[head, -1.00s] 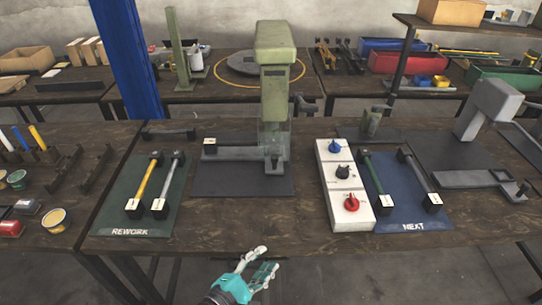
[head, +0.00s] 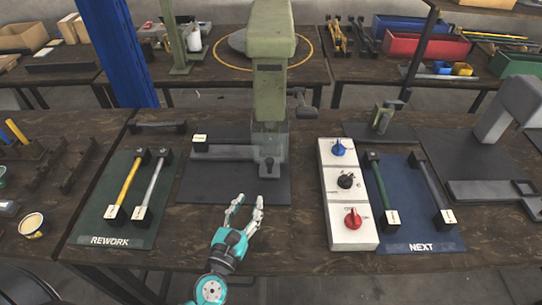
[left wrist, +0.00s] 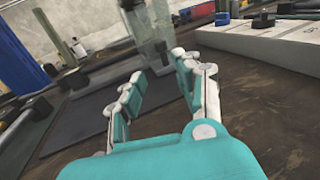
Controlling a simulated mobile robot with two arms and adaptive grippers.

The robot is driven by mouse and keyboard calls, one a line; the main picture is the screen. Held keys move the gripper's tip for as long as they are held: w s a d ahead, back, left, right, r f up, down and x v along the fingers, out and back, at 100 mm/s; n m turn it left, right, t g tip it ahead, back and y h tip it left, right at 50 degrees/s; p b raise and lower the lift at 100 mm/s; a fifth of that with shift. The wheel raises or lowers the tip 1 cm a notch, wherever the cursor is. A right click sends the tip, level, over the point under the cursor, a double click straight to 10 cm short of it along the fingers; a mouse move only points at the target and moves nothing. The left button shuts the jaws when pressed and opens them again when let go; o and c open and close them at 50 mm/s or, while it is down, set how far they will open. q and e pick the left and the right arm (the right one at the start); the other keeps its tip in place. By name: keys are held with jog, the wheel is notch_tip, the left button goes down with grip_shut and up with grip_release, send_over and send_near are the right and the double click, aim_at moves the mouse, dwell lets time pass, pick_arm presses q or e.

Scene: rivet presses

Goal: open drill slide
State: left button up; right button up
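The green drill press (head: 270,95) stands on a dark mat (head: 225,190) in the middle of the workbench. At its foot lies a grey slide bar (head: 230,151) with a tagged block (head: 200,143) at its left end. A clear guard (head: 268,138) and a small upright post (head: 269,168) are at its right end. My left gripper (head: 249,203) is open and empty, just in front of the post and apart from it. In the left wrist view, its spread fingers (left wrist: 160,80) point toward the press. My right gripper is not in view.
A white control box (head: 345,215) with blue, black and red knobs stands right of the mat. A green REWORK mat (head: 95,222) with two tagged bars lies left; a blue NEXT mat (head: 430,233) with two more lies right. A blue column (head: 118,50) rises behind.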

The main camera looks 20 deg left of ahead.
pick_arm(q)
jog(key=p, duration=0.1)
send_near(268, 164)
jog(key=shift+w+r, duration=0.2)
jog(key=shift+w, duration=0.4)
jog(key=w, duration=0.4)
jog(key=w+p, duration=0.1)
jog(key=w, duration=0.4)
jog(key=shift+d+f, duration=0.15)
jog(key=shift+f, duration=0.05)
jog(key=shift+w, duration=0.4)
grip_shut()
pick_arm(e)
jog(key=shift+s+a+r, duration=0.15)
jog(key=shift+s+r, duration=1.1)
